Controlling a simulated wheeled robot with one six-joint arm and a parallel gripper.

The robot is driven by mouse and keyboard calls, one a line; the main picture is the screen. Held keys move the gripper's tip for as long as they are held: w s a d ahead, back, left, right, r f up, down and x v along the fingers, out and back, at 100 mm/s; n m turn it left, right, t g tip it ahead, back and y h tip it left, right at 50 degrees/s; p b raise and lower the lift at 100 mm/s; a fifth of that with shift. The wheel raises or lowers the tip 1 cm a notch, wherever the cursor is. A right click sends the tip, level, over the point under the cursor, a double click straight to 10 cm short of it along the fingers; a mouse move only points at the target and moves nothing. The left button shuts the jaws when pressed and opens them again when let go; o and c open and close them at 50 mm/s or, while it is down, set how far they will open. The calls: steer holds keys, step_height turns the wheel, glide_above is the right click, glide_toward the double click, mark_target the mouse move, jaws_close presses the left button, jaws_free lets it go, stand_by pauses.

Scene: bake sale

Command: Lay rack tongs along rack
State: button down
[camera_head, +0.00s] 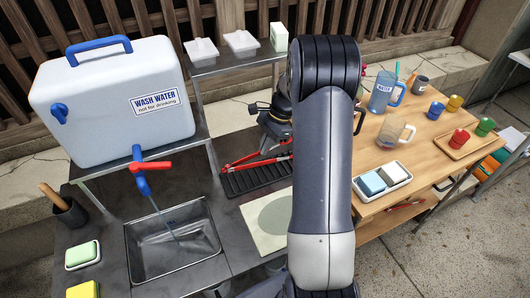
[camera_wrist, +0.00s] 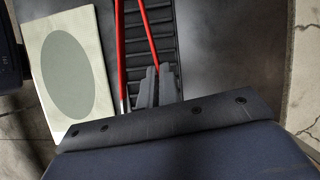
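The red rack tongs (camera_head: 254,157) lie over the black slatted rack (camera_head: 250,181) on the grey counter, their two arms spread in a narrow V. In the wrist view the tongs (camera_wrist: 121,50) run down along the rack (camera_wrist: 160,29), one arm near its left edge. The other arm runs in between the grey fingers of my gripper (camera_wrist: 157,80). The fingers are close together and look shut on that arm. Whether the tongs are touching the rack I cannot tell. In the head view my arm hides part of the rack and the tongs' right ends.
A pale mat with a green oval (camera_head: 275,220) lies in front of the rack. A metal sink (camera_head: 173,240) is left, below the wash water tank (camera_head: 112,100). A wooden table (camera_head: 400,165) with cups and trays stands right. Grey counter between sink and rack is bare.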

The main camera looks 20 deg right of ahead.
step_height(320, 180, down, 3)
steer(key=shift+f, duration=0.1)
steer(key=shift+f, duration=0.55)
steer(key=c, duration=1.6)
jaws_free()
steer(key=shift+c, duration=0.2)
steer(key=shift+r, duration=0.15)
steer(key=shift+r, duration=0.3)
steer(key=b+v, duration=0.1)
steer(key=v, duration=1.1)
steer(key=shift+r, duration=0.2)
